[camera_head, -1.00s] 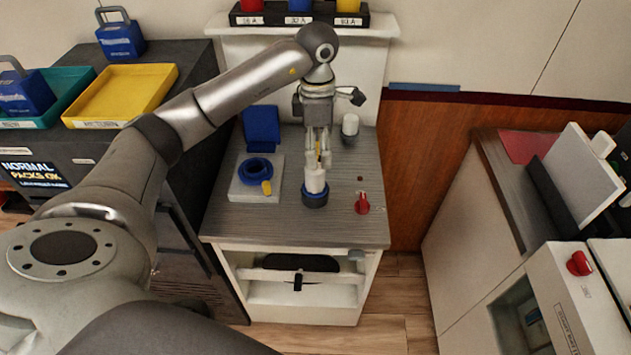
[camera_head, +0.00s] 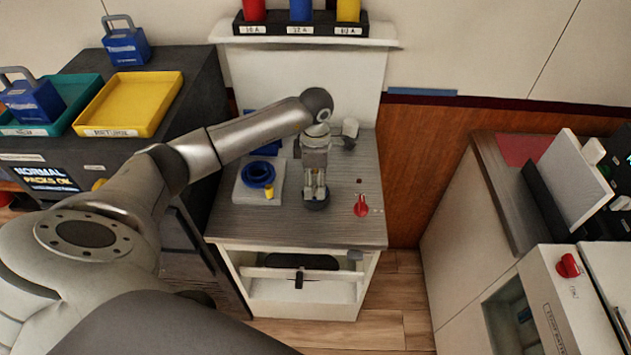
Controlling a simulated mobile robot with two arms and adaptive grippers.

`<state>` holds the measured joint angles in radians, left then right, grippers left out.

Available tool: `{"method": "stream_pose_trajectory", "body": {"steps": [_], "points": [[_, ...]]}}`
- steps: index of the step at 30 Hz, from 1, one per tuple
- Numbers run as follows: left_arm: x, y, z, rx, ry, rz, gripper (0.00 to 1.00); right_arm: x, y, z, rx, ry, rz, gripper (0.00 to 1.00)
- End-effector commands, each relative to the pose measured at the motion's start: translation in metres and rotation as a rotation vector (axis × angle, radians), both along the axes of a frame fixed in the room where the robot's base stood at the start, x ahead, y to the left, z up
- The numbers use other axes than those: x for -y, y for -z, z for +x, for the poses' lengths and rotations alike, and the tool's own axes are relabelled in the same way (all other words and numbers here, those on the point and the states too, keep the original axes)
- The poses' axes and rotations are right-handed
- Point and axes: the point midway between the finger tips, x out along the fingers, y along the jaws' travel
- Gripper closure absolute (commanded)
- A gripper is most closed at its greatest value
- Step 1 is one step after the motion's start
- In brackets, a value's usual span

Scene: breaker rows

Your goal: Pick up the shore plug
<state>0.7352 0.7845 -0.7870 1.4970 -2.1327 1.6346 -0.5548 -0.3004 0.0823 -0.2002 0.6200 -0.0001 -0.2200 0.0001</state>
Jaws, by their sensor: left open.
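The shore plug (camera_head: 317,204) stands on the grey counter, and only its dark blue lower ring shows clearly. The rest of it is hidden by my left gripper (camera_head: 315,192). The left gripper points down right over the plug, open, with its fingertips close around or in front of the plug's upper part. I cannot tell whether they touch it. A blue round inlet (camera_head: 257,174) on a white plate, its blue lid partly hidden behind my arm, is to the left of the plug. My right gripper is not in view.
A red knob (camera_head: 361,207) is on the counter (camera_head: 290,226) just right of the plug. A shelf with red, blue and yellow cylinders (camera_head: 301,30) is behind. A yellow tray (camera_head: 127,104) and teal tray (camera_head: 72,104) lie at the left.

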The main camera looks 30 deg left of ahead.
Motion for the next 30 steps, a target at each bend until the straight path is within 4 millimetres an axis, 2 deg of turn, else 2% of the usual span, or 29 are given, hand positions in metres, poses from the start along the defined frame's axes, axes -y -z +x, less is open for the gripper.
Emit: {"method": "stream_pose_trajectory", "body": {"steps": [6,21,30], "points": [[0.0003,0.0013,0.0003,0.001,0.001,-0.001,0.33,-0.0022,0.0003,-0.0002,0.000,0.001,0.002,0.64],[0.0001,0.0008,0.0002,0.001,0.000,-0.001,0.97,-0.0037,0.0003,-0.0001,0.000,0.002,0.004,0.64],[0.0001,-0.0021,0.0010,0.003,0.000,-0.002,0.97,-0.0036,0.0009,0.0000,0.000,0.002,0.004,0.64]]}}
